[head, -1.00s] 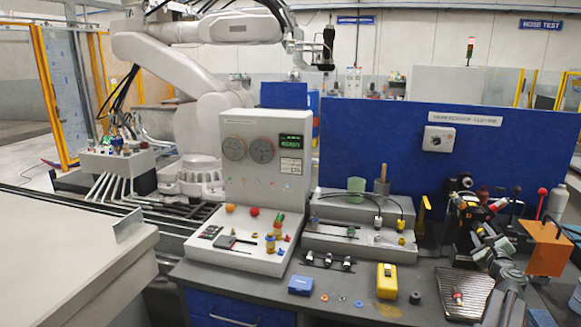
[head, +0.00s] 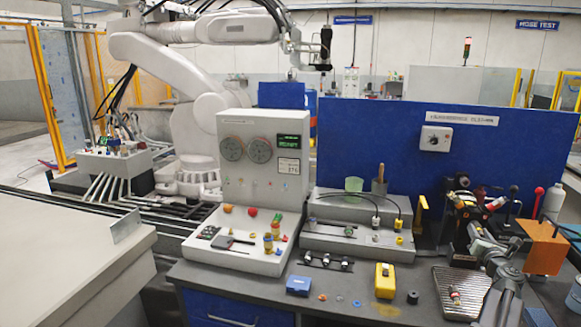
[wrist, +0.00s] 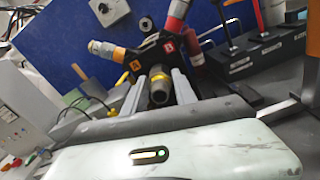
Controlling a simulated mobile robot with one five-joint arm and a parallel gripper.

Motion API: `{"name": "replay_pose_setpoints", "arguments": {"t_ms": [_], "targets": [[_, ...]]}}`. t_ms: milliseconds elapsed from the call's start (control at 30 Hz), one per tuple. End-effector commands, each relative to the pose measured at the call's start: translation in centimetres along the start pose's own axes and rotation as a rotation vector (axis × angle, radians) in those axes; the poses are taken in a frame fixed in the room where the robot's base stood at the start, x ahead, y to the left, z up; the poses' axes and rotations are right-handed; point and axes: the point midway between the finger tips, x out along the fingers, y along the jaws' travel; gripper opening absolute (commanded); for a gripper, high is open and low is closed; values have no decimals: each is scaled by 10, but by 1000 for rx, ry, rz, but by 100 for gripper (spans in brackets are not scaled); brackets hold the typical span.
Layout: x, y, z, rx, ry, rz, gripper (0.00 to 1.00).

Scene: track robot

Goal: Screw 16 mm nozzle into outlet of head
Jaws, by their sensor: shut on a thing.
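The head (wrist: 148,58) is a dark body in the middle of the wrist view. Orange-marked A and red-marked B fittings branch from it. In the head view it stands at the right of the bench (head: 459,203). My gripper (wrist: 159,92) has its two grey fingers on either side of a dark round nozzle (wrist: 158,90) with a hollow end and is shut on it. The nozzle points toward the wrist camera, in line with the head. A yellow-orange band shows behind it. Its size mark and whether its thread is engaged in the outlet cannot be seen.
A ribbed tray (head: 446,307) with a small fitting lies in front of the head. An orange box (head: 546,250), levers and a white bottle (head: 556,200) crowd the right. A blue panel (head: 400,130) stands behind. A yellow meter (head: 385,275) lies left of the tray.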

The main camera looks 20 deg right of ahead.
Motion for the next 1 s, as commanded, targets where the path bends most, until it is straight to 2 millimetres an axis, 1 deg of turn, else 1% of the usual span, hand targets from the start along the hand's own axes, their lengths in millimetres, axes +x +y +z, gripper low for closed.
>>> {"name": "replay_pose_setpoints", "arguments": {"t_ms": [167, 233, 267, 300, 333, 367, 667, 767, 867, 1000], "targets": [[0, 0, 0, 10, 0, 1, 0], [0, 0, 0, 76, 0, 1, 0], [0, 0, 0, 105, 0, 1, 36], [0, 0, 0, 100, 0, 1, 47], [0, 0, 0, 98, 0, 1, 55], [0, 0, 0, 98, 0, 1, 58], [0, 0, 0, 94, 0, 0, 58], [-6, 0, 0, 94, 0, 0, 58], [-20, 1, 0, 94, 0, 0, 58], [-48, 1, 0, 94, 0, -1, 58]]}}
